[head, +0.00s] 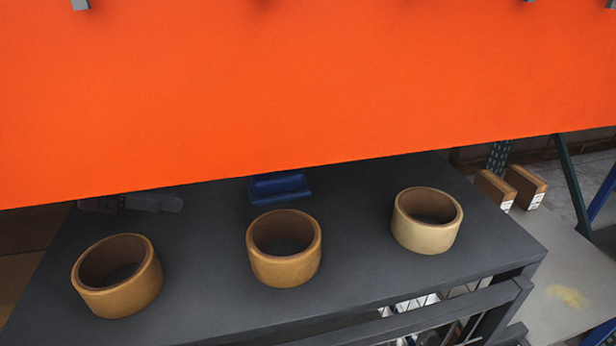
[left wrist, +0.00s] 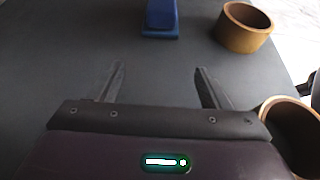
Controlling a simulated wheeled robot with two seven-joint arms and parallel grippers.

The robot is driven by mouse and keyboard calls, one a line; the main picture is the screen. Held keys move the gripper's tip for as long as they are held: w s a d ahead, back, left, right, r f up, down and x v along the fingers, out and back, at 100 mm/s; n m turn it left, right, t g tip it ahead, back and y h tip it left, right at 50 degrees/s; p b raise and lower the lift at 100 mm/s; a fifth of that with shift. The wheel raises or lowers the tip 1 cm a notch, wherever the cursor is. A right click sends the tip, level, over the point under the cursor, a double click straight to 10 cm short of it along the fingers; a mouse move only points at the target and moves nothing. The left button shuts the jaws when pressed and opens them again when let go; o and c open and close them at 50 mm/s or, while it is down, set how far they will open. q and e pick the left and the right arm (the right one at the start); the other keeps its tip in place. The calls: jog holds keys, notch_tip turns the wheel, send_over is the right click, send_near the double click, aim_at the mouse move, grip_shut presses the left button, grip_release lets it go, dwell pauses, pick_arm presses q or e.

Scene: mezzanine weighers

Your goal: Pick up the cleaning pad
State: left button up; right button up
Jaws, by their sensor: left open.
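The cleaning pad appears to be the blue piece (head: 280,188) on the dark table (head: 200,270), behind the middle ring; the orange panel hides its far part. In the left wrist view the blue piece (left wrist: 160,20) lies straight ahead at the top edge, cut off by the frame. My left gripper (head: 178,204) comes in from the left, low over the table and partly hidden by the panel. Its two fingers (left wrist: 159,70) are spread with nothing between them, and a gap separates them from the pad. My right gripper is in neither view.
Three tan rings stand along the table's near side: left (head: 140,292), middle (head: 285,268) and right (head: 425,236). A large orange panel (head: 300,90) fills the upper head view. Bare tabletop lies between my left gripper and the pad. Boxes (head: 525,185) stand beyond the table at right.

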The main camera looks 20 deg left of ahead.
aim_at(268, 178)
pick_arm(q)
jog(key=shift+w+d, duration=0.2)
jog(key=shift+d, duration=0.05)
jog(key=shift+w+d+r+p, duration=0.2)
jog(key=shift+d+p, duration=0.1)
jog(key=shift+p, duration=0.2)
jog(key=w+d+p, duration=0.1)
jog(key=d, duration=0.1)
jog(key=w+d+p, duration=0.1)
jog(key=w, duration=0.1)
jog(key=shift+d+r+p, duration=0.1)
jog(key=shift+d+p, duration=0.2)
jog(key=shift+d, duration=0.05)
jog(key=w+d, duration=0.1)
jog(key=w+d+p, duration=0.1)
jog(key=d, duration=0.1)
jog(key=shift+w+f, duration=0.25)
jog(key=shift+w, duration=0.15)
jog(key=shift+w+d+p, duration=0.25)
jog(key=shift+d+p, duration=0.1)
jog(key=shift+d, duration=0.05)
jog(key=p+x, duration=0.2)
jog(key=x, duration=0.3)
jog(key=shift+w+d, duration=0.15)
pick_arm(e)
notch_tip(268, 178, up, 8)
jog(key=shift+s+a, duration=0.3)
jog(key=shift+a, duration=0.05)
